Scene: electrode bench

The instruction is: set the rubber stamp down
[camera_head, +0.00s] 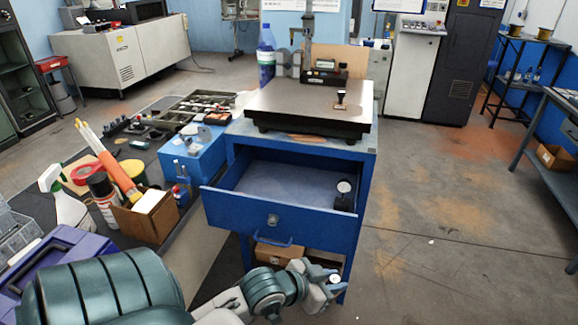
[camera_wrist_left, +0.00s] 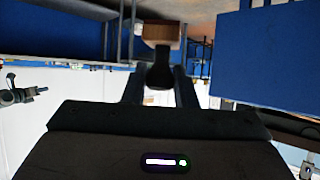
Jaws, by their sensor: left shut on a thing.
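My left gripper (camera_head: 328,286) is low in front of the blue cabinet, below the open drawer and near its right side. In the left wrist view the gripper (camera_wrist_left: 158,88) is shut on the rubber stamp (camera_wrist_left: 159,72). The dark handle is between the two fingers, and the brown block (camera_wrist_left: 160,34) sticks out beyond them. In the head view the stamp is hard to make out at the gripper. My right gripper is not in view.
The blue drawer (camera_head: 236,211) is pulled open, with a small dark gauge-like item (camera_head: 343,192) at its right; the rest is bare. A dark surface plate (camera_head: 300,107) tops the cabinet, bearing a small upright item (camera_head: 340,97). A cluttered bench is at left; open floor (camera_head: 450,250) at right.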

